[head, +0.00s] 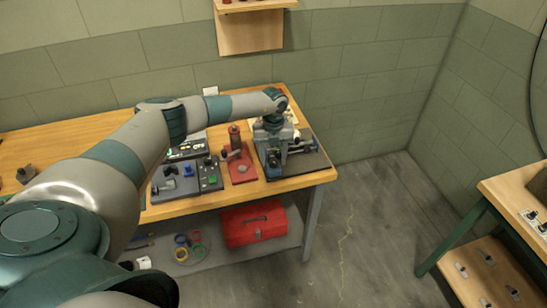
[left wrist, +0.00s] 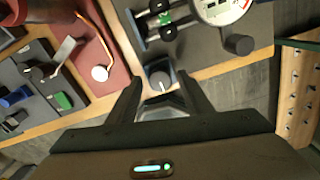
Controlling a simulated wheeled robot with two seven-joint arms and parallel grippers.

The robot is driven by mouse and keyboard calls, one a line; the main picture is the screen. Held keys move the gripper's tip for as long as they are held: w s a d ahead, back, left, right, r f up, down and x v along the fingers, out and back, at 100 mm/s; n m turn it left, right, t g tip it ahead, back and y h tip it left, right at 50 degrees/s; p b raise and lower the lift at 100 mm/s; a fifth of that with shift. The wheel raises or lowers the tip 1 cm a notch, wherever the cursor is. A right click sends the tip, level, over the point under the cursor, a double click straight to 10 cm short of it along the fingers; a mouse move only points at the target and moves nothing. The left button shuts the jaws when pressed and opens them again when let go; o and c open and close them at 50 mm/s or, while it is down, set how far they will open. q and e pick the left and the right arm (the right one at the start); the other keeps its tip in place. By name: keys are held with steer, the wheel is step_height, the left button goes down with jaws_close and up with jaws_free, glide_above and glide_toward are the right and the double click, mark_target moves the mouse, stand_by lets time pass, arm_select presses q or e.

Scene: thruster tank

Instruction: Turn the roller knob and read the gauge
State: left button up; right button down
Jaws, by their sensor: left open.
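A black cylindrical knob (left wrist: 238,45) stands on the dark board (left wrist: 200,62) to the right. In the head view my left gripper (head: 273,128) is over the device on the dark board (head: 314,162) and hides part of it.
A red plate (head: 241,166) and grey control blocks (head: 178,182) lie left of the board on the wooden workbench (head: 310,180). A red toolbox (head: 254,226) is on the shelf below. Another table (head: 510,190) stands at the right, with free floor between.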

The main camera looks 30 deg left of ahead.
arm_select(q)
steer(key=c, duration=1.1)
steer(key=shift+o, duration=0.2)
